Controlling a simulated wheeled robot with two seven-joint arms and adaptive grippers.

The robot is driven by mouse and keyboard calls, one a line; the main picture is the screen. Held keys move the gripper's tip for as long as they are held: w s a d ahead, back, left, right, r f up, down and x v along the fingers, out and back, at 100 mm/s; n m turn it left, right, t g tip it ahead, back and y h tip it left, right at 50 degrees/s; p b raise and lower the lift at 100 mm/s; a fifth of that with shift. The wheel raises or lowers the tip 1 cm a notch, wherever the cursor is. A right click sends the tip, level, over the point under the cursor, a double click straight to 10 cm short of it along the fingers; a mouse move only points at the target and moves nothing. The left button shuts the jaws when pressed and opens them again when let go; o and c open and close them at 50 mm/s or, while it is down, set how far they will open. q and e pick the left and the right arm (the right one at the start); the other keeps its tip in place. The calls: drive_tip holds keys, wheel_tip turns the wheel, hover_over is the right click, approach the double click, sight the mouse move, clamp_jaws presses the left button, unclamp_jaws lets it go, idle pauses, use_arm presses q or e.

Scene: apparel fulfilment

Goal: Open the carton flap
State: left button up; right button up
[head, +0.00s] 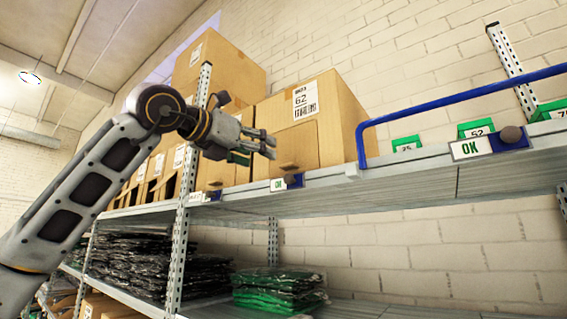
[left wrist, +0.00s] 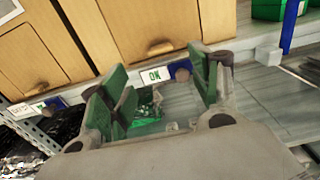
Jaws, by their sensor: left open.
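A brown carton (head: 345,115) with a label reading 62 stands on the upper shelf. Its front has a cut-out flap (head: 298,143) with a small brown tab (head: 289,167) at the bottom; the flap looks shut. My left gripper (head: 262,146) is open and empty, in front of the cartons and just left of that flap. In the left wrist view the green-padded fingers (left wrist: 158,75) are spread below a carton flap (left wrist: 160,20) and its tab (left wrist: 153,48), apart from them. My right gripper is not in view.
More cartons (head: 222,65) stand stacked to the left. A blue rail (head: 450,98) rises from the shelf edge (head: 400,178), with green bins (head: 477,129) behind it. An OK sign (head: 277,185) sits on the edge below the carton. Bagged garments (head: 275,290) lie on the shelf below.

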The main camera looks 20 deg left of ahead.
use_arm(q)
drive_tip(key=p, duration=0.3)
approach(281, 162)
drive_tip(key=w+d+f, duration=0.2)
drive_tip(key=w+d, duration=0.1)
drive_tip(key=d, duration=0.2)
drive_tip(key=shift+x, duration=0.8)
drive_tip(key=shift+f, duration=0.2)
drive_tip(key=shift+c, duration=0.2)
drive_tip(key=shift+c, duration=1.1)
clamp_jaws()
drive_tip(key=shift+s+r, duration=0.1)
drive_tip(key=shift+s, duration=0.05)
